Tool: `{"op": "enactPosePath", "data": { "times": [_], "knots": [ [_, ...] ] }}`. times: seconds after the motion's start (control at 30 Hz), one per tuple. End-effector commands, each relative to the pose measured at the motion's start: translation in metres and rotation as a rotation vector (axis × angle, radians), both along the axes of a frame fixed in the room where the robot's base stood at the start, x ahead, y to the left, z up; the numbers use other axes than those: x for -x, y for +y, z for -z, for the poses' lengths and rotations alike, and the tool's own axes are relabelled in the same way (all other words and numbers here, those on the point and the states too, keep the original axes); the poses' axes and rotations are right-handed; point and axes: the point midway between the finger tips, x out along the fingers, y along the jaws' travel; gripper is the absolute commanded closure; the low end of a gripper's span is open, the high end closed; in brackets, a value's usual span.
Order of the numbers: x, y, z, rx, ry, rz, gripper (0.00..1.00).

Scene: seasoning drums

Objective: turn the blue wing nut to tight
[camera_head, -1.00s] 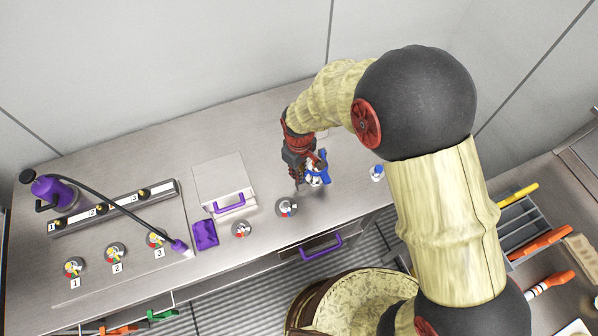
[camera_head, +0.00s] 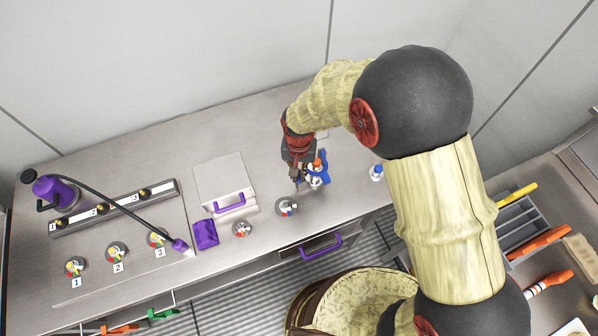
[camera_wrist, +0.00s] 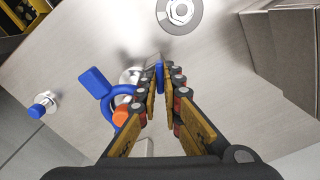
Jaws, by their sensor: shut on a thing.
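The blue wing nut (camera_head: 324,178) sits on the worktop, partly hidden by my gripper (camera_head: 298,181) in the head view. In the wrist view the wing nut (camera_wrist: 95,83) shows a broad blue wing on the left, a round blue ring and a thin blue wing between my fingertips. My gripper (camera_wrist: 162,78) is shut on that thin wing. An orange part (camera_wrist: 121,116) shows beside the ring. A pale metal base is partly visible under the nut. How tight the nut is cannot be told.
A round metal fitting (camera_head: 286,207) stands left of the nut, and a small blue-topped piece (camera_head: 376,173) to its right. A case with a purple handle (camera_head: 222,182) lies further left. A drawer (camera_head: 310,248) is below the worktop's front edge.

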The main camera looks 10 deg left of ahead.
Motion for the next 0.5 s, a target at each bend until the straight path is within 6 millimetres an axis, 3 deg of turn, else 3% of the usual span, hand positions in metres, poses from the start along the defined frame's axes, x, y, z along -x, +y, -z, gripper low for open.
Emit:
{"op": "enactPosePath", "data": {
  "times": [0.5],
  "knots": [
    [-0.0013, 0.0008, -0.0010, -0.002, -0.003, 0.306, 1.00]
  ]
}}
